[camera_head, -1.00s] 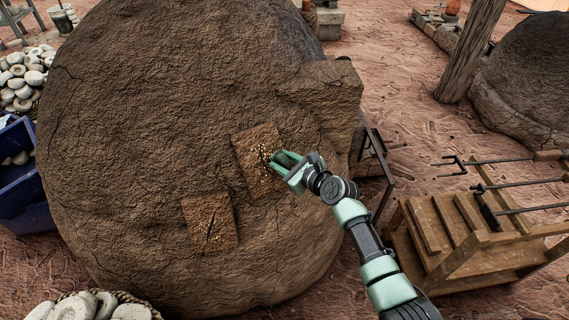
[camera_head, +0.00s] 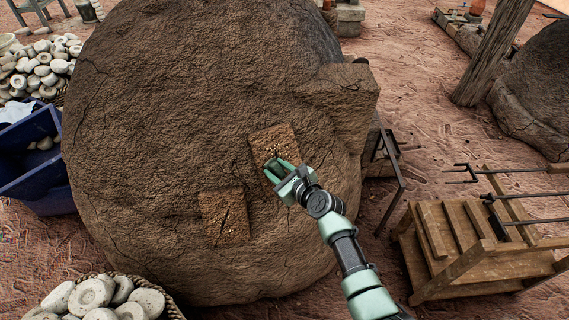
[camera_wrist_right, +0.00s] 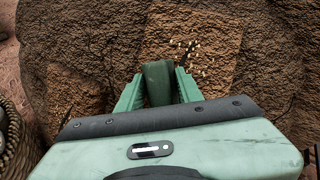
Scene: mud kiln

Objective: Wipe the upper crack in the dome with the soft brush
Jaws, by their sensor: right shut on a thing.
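The large brown mud dome (camera_head: 160,130) fills the middle of the head view. Its upper square patch (camera_head: 268,138) carries a dark crack with pale crumbs around it; the patch also shows in the right wrist view (camera_wrist_right: 215,40). My right gripper (camera_head: 276,172) is in front of the lower part of this patch. In the right wrist view its fingers are shut on a dark green piece (camera_wrist_right: 158,84), probably the soft brush. The bristles are hidden, so I cannot tell whether they touch the crack. My left gripper is not in view.
A lower patch (camera_head: 222,228) with its own crack is at the lower left. A wooden rack (camera_head: 450,235) with metal rods stands right of the dome. A blue crate (camera_head: 35,185) and a basket of pale discs (camera_head: 100,300) stand left and front.

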